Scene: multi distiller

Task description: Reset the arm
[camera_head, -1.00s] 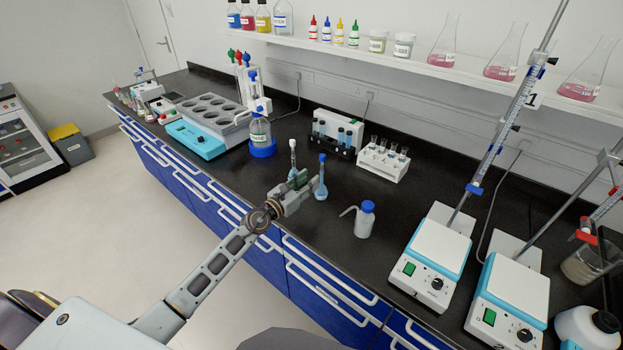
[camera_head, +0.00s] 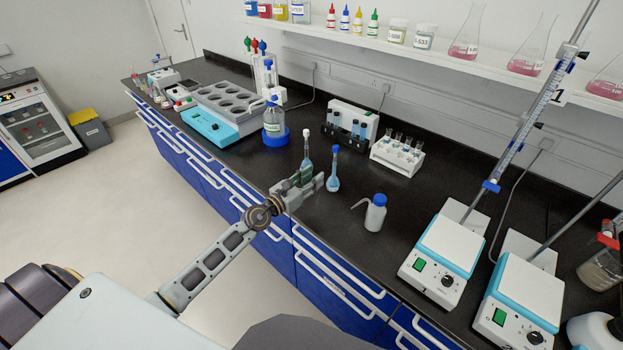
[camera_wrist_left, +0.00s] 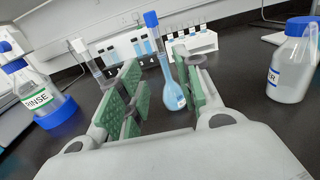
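My left gripper (camera_head: 312,183) is over the front edge of the black bench. In the left wrist view its green-padded fingers (camera_wrist_left: 158,92) are apart, with a clear gap. A blue-capped flask with blue liquid (camera_head: 333,182) stands upright just right of the gripper. In the wrist view this flask (camera_wrist_left: 172,95) shows close to the right finger; I cannot tell whether they touch. A white-capped flask (camera_head: 306,150) stands behind the gripper, its lower part hidden. My right gripper is not in view.
A wash bottle (camera_head: 375,213) stands right of the flasks, and two stirrer hotplates (camera_head: 437,255) farther right. A RINSE bottle (camera_head: 274,122), tube racks (camera_head: 398,157) and a grey block with wells (camera_head: 228,103) stand behind. Bare bench lies around the flasks.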

